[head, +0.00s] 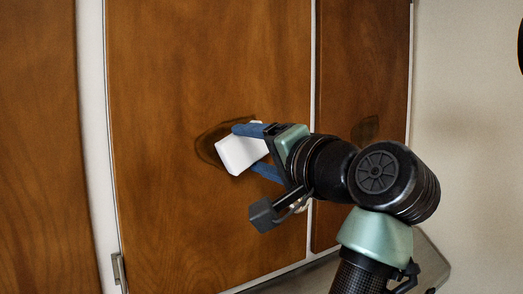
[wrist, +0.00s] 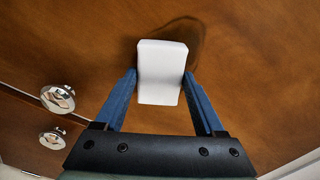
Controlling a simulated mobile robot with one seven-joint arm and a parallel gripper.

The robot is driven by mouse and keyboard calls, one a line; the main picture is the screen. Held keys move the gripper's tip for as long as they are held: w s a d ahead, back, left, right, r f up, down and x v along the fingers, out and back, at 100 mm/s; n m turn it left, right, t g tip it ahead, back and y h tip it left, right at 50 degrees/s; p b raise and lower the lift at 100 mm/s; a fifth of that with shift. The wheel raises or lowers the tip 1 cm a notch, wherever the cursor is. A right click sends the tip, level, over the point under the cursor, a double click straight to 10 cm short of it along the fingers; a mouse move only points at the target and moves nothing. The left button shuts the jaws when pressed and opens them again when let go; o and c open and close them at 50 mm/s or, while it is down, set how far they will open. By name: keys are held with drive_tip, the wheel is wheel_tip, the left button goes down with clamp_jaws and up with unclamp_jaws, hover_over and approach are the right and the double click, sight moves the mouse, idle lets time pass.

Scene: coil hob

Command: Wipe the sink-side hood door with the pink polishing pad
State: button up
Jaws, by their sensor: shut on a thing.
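My gripper (head: 247,149) is shut on a block-shaped pad (head: 240,154) that looks white, not pink. In the wrist view the pad (wrist: 161,70) sits between the two blue fingers, its far end towards the wood. The pad is at the face of the wide middle wooden door (head: 190,70); I cannot tell whether it touches. A dark patch (head: 207,142) shows on this door around and behind the pad, partly hidden by it. Which door is sink-side is not clear.
Two round metal knobs (wrist: 57,98) (wrist: 52,138) stand out at the left of the wrist view, either side of a door seam. A metal hinge (head: 118,269) is at the middle door's lower left. A grey surface (head: 432,262) lies below the doors. A plain wall (head: 465,130) is at right.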

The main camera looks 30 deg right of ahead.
drive_tip(key=shift+s+a+f+b, duration=0.1)
drive_tip(key=shift+a+b, duration=0.15)
drive_tip(key=shift+a, duration=1.7)
drive_tip(key=shift+s+a+b, duration=0.1)
drive_tip(key=shift+a+b, duration=0.15)
drive_tip(key=shift+a, duration=1.7)
drive_tip(key=shift+r+p, duration=1.2)
drive_tip(key=shift+r, duration=0.25)
drive_tip(key=d, duration=1.2)
drive_tip(key=shift+w, duration=0.2)
drive_tip(key=shift+w+f, duration=0.1)
drive_tip(key=shift+f, duration=0.05)
drive_tip(key=shift+s+a+b, duration=0.15)
drive_tip(key=shift+a+b, duration=0.55)
drive_tip(key=shift+a, duration=2.35)
drive_tip(key=shift+s+a+b, duration=0.1)
drive_tip(key=shift+a+b, duration=0.6)
drive_tip(key=shift+a, duration=2.3)
drive_tip(key=shift+s+d, duration=0.1)
